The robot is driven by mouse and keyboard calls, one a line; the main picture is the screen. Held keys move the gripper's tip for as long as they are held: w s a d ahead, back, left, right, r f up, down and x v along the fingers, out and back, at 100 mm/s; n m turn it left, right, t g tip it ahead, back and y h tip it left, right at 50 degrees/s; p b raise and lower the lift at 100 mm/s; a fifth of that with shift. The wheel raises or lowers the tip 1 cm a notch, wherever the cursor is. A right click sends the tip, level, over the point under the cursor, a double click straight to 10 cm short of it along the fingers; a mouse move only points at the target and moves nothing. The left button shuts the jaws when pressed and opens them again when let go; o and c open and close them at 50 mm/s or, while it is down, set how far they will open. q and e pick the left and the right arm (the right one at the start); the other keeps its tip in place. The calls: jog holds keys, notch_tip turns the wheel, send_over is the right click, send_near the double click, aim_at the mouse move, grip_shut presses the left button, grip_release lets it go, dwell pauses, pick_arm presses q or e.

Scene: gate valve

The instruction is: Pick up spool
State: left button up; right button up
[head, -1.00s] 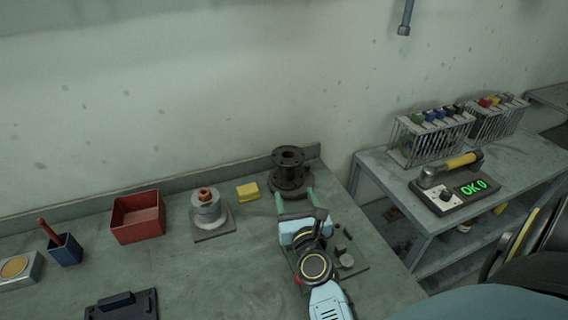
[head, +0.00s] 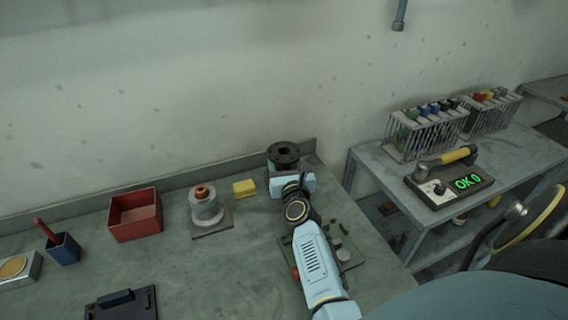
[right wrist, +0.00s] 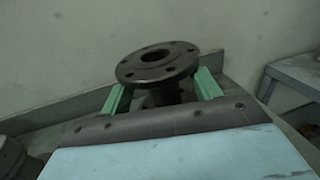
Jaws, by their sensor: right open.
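The spool is a dark, flanged piece (head: 284,152) standing upright at the back right corner of the bench. In the right wrist view its round top flange with bolt holes (right wrist: 158,63) shows clearly, and its lower part is hidden behind my gripper. My right gripper (right wrist: 160,92) is open, with one green finger on each side of the spool's neck, below the top flange. Whether the fingers touch it I cannot tell. In the head view the gripper body (head: 291,184) covers the spool's base. My left gripper is not in view.
A yellow block (head: 245,188), a grey cylinder on a plate (head: 206,210) and a red bin (head: 136,216) stand left of the spool. A green plate with small parts (head: 345,248) lies beneath my right arm. The back ledge (head: 180,179) runs close behind.

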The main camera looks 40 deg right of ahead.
jog(key=shift+w+d, duration=0.15)
jog(key=shift+w, duration=0.25)
grip_shut()
jog(key=shift+r, duration=0.25)
